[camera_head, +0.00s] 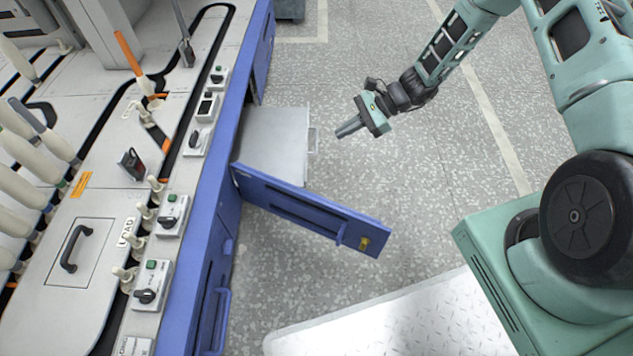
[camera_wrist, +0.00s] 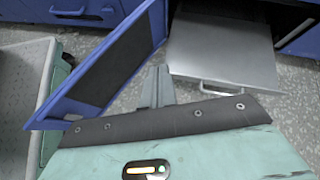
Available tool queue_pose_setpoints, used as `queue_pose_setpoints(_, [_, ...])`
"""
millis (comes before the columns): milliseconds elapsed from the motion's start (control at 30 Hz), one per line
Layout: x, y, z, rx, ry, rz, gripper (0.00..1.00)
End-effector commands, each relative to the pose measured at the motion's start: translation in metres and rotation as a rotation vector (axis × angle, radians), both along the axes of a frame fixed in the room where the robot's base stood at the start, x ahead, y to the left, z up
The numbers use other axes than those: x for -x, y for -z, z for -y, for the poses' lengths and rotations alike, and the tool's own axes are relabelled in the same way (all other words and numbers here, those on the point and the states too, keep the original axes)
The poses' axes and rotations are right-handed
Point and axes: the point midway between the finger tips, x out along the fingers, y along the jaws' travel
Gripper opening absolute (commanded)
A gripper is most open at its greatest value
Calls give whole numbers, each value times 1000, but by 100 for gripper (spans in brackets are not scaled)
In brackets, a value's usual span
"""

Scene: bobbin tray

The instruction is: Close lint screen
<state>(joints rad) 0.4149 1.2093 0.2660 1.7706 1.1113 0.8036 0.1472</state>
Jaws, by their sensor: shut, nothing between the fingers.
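The lint screen, a flat grey panel (camera_head: 275,140) with a bar handle (camera_head: 314,141), sticks out of the opening in the blue machine's side. In the wrist view the screen (camera_wrist: 222,55) lies beyond my gripper, its handle (camera_wrist: 215,88) facing me. A blue door (camera_head: 305,212) stands swung open beside it; it also shows in the wrist view (camera_wrist: 100,70). My gripper (camera_head: 339,131) is shut and empty, just right of the screen's handle in the head view and apart from it. In the wrist view its fingertips (camera_wrist: 162,70) lie between door and screen.
The blue machine side (camera_head: 190,255) runs along the left, with another handle (camera_head: 222,320) lower down. Speckled floor (camera_head: 420,190) is free right of the door. A pale bin (camera_wrist: 45,50) stands at the wrist view's left. A white textured plate (camera_head: 400,320) lies at the bottom.

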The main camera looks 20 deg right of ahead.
Motion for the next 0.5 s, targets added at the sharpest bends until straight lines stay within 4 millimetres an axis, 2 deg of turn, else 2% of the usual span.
queue_pose_setpoints(33, [-3,49,14,-24,77,-34,0])
queue_pose_setpoints(100, [-7,83,29,-49,165,-69,0])
queue_pose_setpoints(200, [-10,116,45,-76,253,-102,0])
queue_pose_setpoints(367, [-12,139,55,-96,319,-128,0])
queue_pose_setpoints(500, [-15,147,46,-97,323,-130,0])
